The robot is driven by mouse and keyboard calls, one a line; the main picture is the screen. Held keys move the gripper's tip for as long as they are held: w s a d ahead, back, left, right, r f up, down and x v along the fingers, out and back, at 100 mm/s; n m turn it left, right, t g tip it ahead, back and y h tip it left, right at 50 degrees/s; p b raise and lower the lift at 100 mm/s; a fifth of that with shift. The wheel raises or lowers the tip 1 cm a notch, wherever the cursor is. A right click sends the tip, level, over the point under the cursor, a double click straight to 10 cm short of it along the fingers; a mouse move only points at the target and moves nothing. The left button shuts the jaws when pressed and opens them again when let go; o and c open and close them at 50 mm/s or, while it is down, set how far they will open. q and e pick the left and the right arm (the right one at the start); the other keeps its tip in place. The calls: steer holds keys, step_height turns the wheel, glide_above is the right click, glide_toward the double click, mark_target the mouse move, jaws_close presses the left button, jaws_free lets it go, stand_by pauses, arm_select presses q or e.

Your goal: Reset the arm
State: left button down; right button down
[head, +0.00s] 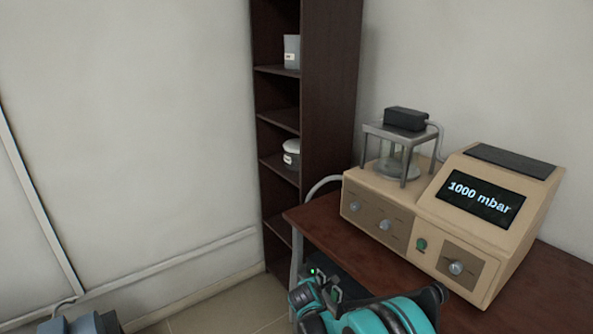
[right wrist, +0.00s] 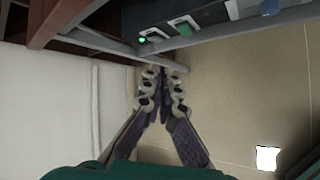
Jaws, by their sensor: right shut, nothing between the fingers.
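My right arm shows at the bottom of the head view, teal and black, in front of the table's near left edge; its fingertips cannot be made out there. In the right wrist view my right gripper (right wrist: 163,75) is shut and empty, its two fingers meeting just below a grey bar under the table. My left gripper is not in the head view.
A brown table (head: 335,240) bears a beige device (head: 470,225) reading "1000 mbar", with a glass chamber (head: 395,160) on it. A dark shelf (head: 330,110) holds a beaker (head: 292,52) and a white lidded pot (head: 291,153). A black box with a green light (right wrist: 142,40) is close above my right gripper.

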steer(key=s+d+r+m+g, duration=0.1)
steer(key=s+d+r+m, duration=0.4)
steer(key=s+r, duration=0.3)
steer(key=s+d+r+m+g, duration=0.1)
steer(key=s+d+r+m, duration=0.35)
steer(key=s+r, duration=0.35)
steer(key=s+d+f+m+y, duration=0.1)
steer(key=s+m, duration=0.9)
steer(key=s, duration=1)
steer(key=shift+d+f+m+y, duration=0.35)
steer(key=shift+d+y, duration=0.15)
steer(key=shift+y, duration=0.1)
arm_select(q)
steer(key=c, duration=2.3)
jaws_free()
